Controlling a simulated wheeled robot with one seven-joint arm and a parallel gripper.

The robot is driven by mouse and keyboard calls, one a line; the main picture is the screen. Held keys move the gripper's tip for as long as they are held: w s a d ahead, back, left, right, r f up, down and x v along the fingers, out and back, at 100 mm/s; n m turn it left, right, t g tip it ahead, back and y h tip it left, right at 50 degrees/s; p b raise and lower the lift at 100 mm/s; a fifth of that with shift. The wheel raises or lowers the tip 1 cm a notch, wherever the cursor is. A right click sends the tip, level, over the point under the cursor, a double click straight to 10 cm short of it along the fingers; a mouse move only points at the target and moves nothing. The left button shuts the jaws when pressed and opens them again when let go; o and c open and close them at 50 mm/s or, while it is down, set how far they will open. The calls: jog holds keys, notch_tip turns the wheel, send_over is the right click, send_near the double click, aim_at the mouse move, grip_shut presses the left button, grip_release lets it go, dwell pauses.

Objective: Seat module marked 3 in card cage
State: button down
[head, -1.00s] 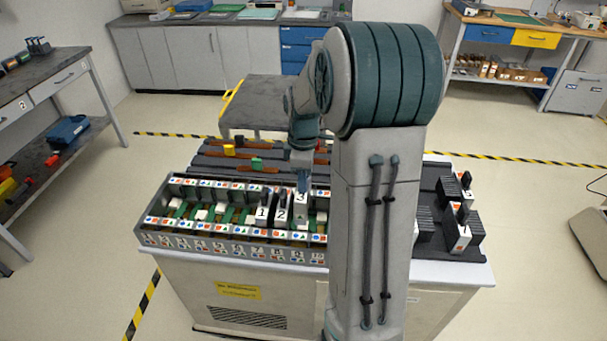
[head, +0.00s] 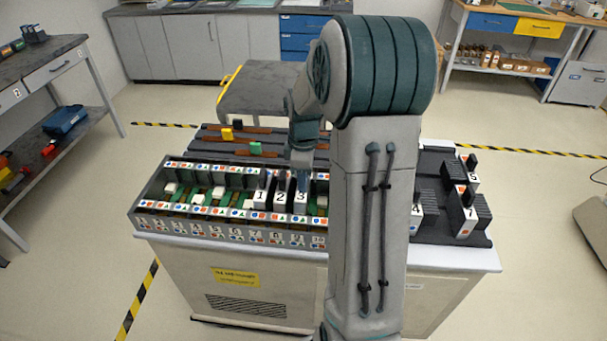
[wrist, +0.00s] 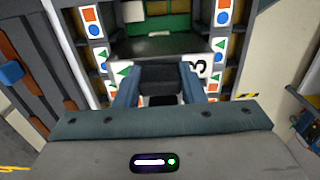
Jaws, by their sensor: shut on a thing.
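The module marked 3 (head: 300,197) stands upright in the card cage (head: 150,221), beside the modules marked 2 (head: 280,197) and 1 (head: 261,197). Its top is about level with theirs in the head view. My gripper (head: 303,178) is at its top, and in the wrist view my gripper (wrist: 158,88) is shut on its dark handle. The module's white face with the 3 (wrist: 200,67) shows beside the fingers. The module's lower end and its slot contact are hidden.
Rows of coloured shape labels (head: 190,210) run along the cage. A dark rack (head: 440,228) with modules marked 5 and 7 stands on the right. Strips with yellow and green blocks (head: 255,148) lie behind the cage. My arm hides the cage's right end.

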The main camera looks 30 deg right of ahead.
jog(key=shift+f, duration=0.35)
dwell(0.5)
jog(key=c, duration=0.8)
grip_release()
jog(key=shift+c, duration=0.2)
notch_tip(320, 180, up, 14)
jog(key=s+a+f+m+t, duration=0.3)
jog(key=s+a+m, duration=0.8)
jog(key=s, duration=0.8)
jog(key=a+f, duration=0.1)
jog(key=a, duration=0.2)
